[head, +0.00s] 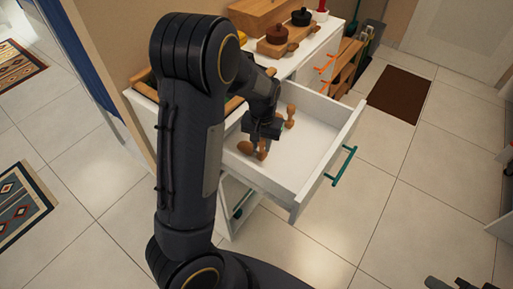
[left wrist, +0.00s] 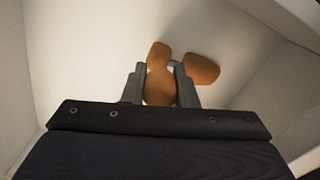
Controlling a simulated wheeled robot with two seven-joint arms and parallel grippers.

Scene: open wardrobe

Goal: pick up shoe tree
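A brown wooden shoe tree (head: 246,148) lies at the near left of the open white drawer (head: 308,158). My left gripper (head: 264,136) reaches down into the drawer over it. In the left wrist view, the fingers (left wrist: 160,84) press close on both sides of an orange-brown wooden part of the shoe tree (left wrist: 159,80), with no clear gap. Another wooden piece (left wrist: 201,68) sits just right of the fingers; how it joins is unclear. A second wooden piece (head: 290,113) stands farther back in the drawer. My right gripper (head: 462,284) shows only partly at the bottom right edge.
The drawer front with a teal handle (head: 343,166) sticks out to the right. Lidded dark pots (head: 301,17) and wooden boards stand on the white cabinet top behind. A brown mat (head: 400,95) lies on the tiled floor, which is clear at the right.

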